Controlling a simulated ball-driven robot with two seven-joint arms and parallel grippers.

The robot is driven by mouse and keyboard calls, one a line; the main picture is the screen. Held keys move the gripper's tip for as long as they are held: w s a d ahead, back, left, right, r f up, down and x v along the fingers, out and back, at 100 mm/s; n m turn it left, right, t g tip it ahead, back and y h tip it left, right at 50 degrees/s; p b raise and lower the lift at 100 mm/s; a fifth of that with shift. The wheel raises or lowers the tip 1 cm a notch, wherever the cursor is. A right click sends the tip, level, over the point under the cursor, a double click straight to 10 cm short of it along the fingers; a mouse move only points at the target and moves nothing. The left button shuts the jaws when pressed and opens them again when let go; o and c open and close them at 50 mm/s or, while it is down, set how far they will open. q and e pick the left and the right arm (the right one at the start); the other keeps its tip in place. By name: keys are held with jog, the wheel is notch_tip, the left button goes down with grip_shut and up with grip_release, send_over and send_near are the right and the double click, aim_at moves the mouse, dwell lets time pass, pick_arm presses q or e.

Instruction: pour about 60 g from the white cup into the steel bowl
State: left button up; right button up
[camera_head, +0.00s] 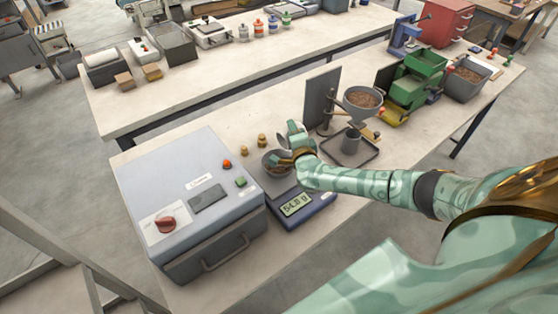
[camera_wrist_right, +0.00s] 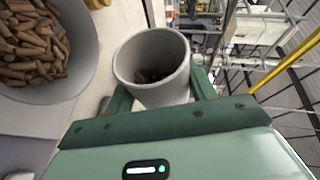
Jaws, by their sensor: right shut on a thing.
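The white cup (camera_wrist_right: 152,68) is between the fingers of my right gripper (camera_wrist_right: 160,98), which is shut on it. A small amount of brown pellets lies deep inside the cup. The steel bowl (camera_wrist_right: 88,55), holding many pellets, is beside the cup at the left of the right wrist view. In the head view the bowl (camera_head: 270,170) sits on the scale (camera_head: 312,213), whose display seems to read about 54.8. My right gripper (camera_head: 292,148) is at the bowl's right and far side and partly hides it. My left gripper is not in view.
A large grey machine (camera_head: 190,200) with a red knob stands left of the scale. Two small brass weights (camera_head: 253,146) stand behind the bowl.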

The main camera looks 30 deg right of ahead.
jog(key=shift+a+r, duration=0.1)
dwell(0.4)
dwell(0.5)
jog(key=shift+a+r+n+t+h+p, duration=0.25)
jog(key=shift+a+n+t+h+p, duration=0.05)
jog(key=shift+n, duration=0.35)
jog(key=shift+a+r+n+t+h+p, duration=0.2)
jog(key=shift+a+n+t+h+p, duration=0.1)
jog(key=shift+n, duration=0.35)
dwell(2.8)
jog(key=shift+d+f+m+g+y+b, duration=0.25)
jog(key=shift+d+f+m+y+b, duration=0.1)
jog(key=shift+m, duration=0.25)
jog(key=shift+d+f+m+g+y+b, duration=0.25)
jog(key=shift+d+m, duration=0.1)
jog(key=shift+m, duration=0.25)
